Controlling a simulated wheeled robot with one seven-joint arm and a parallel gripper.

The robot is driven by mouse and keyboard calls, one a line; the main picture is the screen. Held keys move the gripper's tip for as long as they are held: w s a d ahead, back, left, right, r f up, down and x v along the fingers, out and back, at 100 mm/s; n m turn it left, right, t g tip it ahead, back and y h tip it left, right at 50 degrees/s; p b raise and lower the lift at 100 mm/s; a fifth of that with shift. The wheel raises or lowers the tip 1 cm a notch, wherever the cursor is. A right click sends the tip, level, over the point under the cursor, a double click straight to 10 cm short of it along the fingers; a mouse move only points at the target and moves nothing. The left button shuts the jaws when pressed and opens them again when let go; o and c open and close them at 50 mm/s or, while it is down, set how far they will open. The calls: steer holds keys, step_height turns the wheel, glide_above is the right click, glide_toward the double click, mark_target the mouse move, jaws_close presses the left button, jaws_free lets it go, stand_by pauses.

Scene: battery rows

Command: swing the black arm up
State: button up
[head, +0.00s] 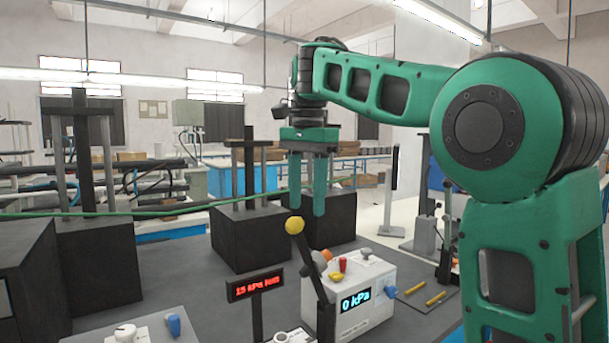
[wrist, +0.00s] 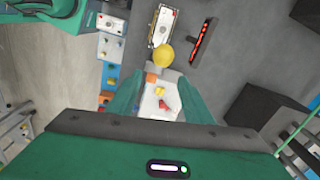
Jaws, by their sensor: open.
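The black arm (head: 313,265) is a lever tipped by a yellow ball knob (head: 294,226). It stands steeply, leaning a little left, in front of a white box (head: 360,287) whose display reads 0 kPa. My gripper (head: 307,209) points down above the knob, fingers apart and empty, with a visible gap to it in the head view. In the wrist view the knob (wrist: 163,55) lies just beyond the fingertips, between their lines. The white box (wrist: 158,103) shows between the fingers. Most of the black arm is hidden under the knob there.
A small sign (head: 255,285) with red digits stands left of the box. Red and yellow knobs and an orange part sit on the box. Two yellow rods (head: 423,294) lie on a plate at right. Black blocks with posts (head: 249,235) stand behind. Grey tabletop is free between them.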

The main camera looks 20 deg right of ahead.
step_height(320, 180, up, 7)
steer(key=shift+f, duration=0.15)
steer(key=shift+d, duration=0.1)
steer(key=shift+c, duration=0.3)
